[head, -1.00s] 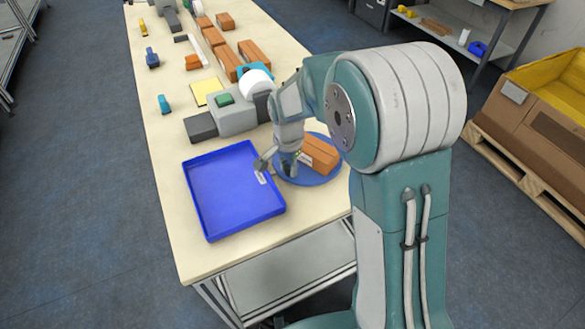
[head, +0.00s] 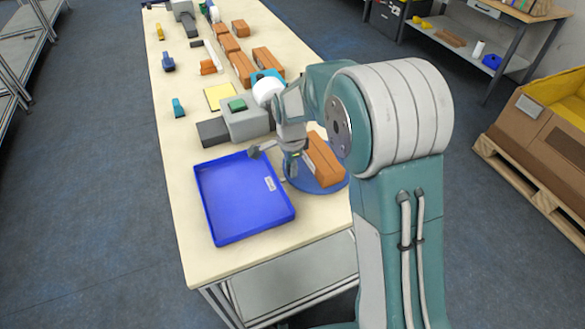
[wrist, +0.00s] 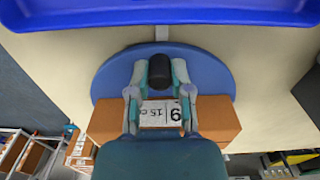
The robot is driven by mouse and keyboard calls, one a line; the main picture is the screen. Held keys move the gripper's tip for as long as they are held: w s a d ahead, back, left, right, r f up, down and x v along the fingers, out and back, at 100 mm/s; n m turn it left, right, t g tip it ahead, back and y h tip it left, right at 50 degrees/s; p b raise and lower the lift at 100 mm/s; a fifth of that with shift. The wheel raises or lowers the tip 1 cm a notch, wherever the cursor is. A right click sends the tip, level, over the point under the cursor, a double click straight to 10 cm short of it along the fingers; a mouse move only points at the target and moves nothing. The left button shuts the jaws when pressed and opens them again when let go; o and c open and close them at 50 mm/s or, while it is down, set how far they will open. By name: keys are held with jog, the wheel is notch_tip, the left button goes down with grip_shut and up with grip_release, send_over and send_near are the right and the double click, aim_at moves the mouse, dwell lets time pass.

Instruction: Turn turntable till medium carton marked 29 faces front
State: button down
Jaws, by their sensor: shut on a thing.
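The blue round turntable (head: 322,187) sits on the table beside the blue tray; it also shows in the wrist view (wrist: 215,68). An orange-brown carton (head: 325,160) lies on the turntable. In the wrist view the carton (wrist: 215,115) lies across the disc, behind my fingers, with a white label (wrist: 158,113) reading "15" and a large "9"; the rest of the label is hidden. My gripper (head: 288,172) is low over the turntable's left side. In the wrist view my gripper (wrist: 160,82) is shut on a black upright knob (wrist: 160,70), between the carton and tray.
The blue tray (head: 203,200) is close to the turntable's left. A grey device (head: 245,122) and a dark block (head: 212,132) stand behind the tray. Several orange cartons lie farther back. Bare tabletop lies in front of the turntable.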

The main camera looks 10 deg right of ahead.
jog(key=shift+a+f, duration=0.1)
jog(key=shift+f, duration=0.05)
dwell(0.5)
jog(key=c, duration=0.5)
grip_release()
jog(key=shift+c, duration=0.2)
jog(key=shift+w+a, duration=0.1)
notch_tip(320, 180, up, 12)
